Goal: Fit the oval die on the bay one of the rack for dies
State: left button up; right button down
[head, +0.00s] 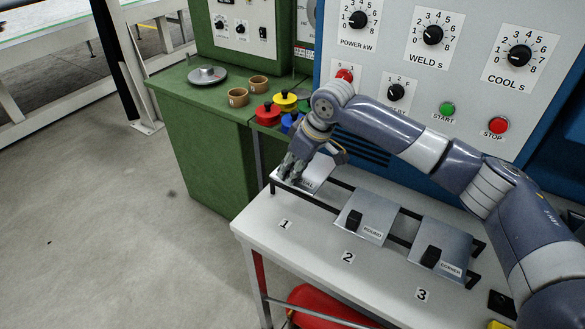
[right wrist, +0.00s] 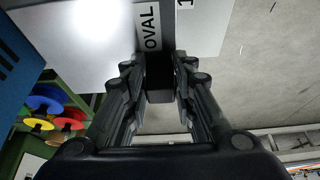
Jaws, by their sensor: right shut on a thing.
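The oval die (head: 300,183) is a light plate at bay one of the black rack for dies (head: 308,200), above the number 1 on the white table. It lies over or on the rails; I cannot tell whether it is fully seated. My right gripper (head: 293,168) reaches down over it and is shut on its black handle. In the right wrist view the OVAL label (right wrist: 151,28) shows beside the handle (right wrist: 159,80), which stands between the fingers (right wrist: 158,92). My left gripper is in neither view.
The round die (head: 366,216) sits at bay two and the corner die (head: 441,249) at bay three. The welder panel (head: 395,60) rises behind the rack. A green cabinet (head: 195,140) with coloured reels and brown cups stands at left. Open floor lies front left.

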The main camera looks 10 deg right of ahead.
aim_at(296, 181)
jog(key=shift+f, duration=1)
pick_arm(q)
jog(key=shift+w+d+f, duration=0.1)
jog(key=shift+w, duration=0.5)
pick_arm(e)
jog(key=shift+f, duration=0.55)
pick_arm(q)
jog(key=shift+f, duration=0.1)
pick_arm(e)
jog(key=shift+f, duration=0.4)
pick_arm(q)
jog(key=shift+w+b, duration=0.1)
jog(key=shift+b, duration=0.2)
pick_arm(e)
jog(key=shift+f, duration=0.35)
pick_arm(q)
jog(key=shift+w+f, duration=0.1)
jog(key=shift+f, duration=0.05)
pick_arm(e)
jog(key=shift+f, duration=0.7)
jog(key=c, duration=1.2)
grip_release()
jog(key=shift+c, duration=0.2)
